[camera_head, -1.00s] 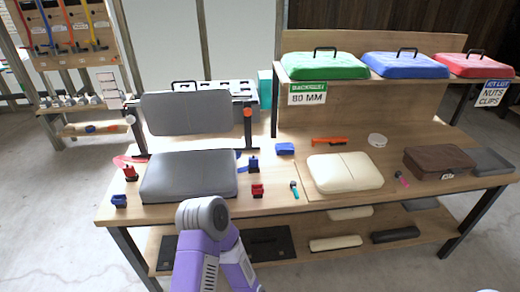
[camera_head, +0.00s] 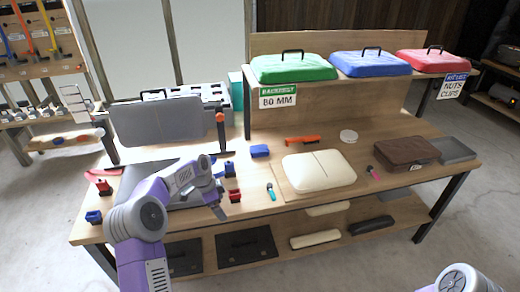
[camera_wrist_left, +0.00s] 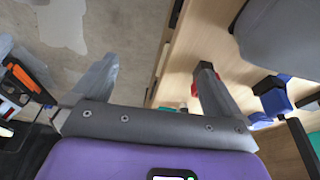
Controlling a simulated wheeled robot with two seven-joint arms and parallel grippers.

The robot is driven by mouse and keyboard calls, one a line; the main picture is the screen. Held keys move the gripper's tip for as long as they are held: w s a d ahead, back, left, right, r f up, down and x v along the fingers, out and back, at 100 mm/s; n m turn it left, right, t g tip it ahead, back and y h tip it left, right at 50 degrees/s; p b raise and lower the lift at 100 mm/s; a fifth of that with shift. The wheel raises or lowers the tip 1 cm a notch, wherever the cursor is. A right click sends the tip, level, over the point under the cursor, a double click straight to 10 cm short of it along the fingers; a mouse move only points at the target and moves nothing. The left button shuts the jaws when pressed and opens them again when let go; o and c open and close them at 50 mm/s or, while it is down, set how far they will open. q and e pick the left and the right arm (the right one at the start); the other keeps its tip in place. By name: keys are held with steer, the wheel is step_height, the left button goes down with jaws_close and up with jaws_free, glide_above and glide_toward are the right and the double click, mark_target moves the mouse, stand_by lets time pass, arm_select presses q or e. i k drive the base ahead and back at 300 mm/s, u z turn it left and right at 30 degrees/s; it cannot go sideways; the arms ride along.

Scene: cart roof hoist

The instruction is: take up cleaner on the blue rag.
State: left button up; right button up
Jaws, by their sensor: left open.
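A small folded blue cloth (camera_head: 260,151), which looks like the rag, lies on the workbench behind the teal-handled tool. A round white dish or tin (camera_head: 348,135), which may hold the cleaner, lies further right behind the cream pad; its contents are too small to tell. My left gripper (camera_head: 214,198) is open and empty over the bench's front left, in front of the grey pad and left of the rag. Its two spread fingers show in the left wrist view (camera_wrist_left: 155,85), with nothing between them. My right gripper is out of view.
The cream pad (camera_head: 319,172) and brown case (camera_head: 407,159) lie on the bench (camera_head: 290,204). Red clamps (camera_head: 234,196) and blue clamps stand near my left gripper. An orange tool (camera_head: 288,141) lies between rag and dish.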

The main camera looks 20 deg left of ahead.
mark_target(262, 151)
steer(key=i, duration=1.45)
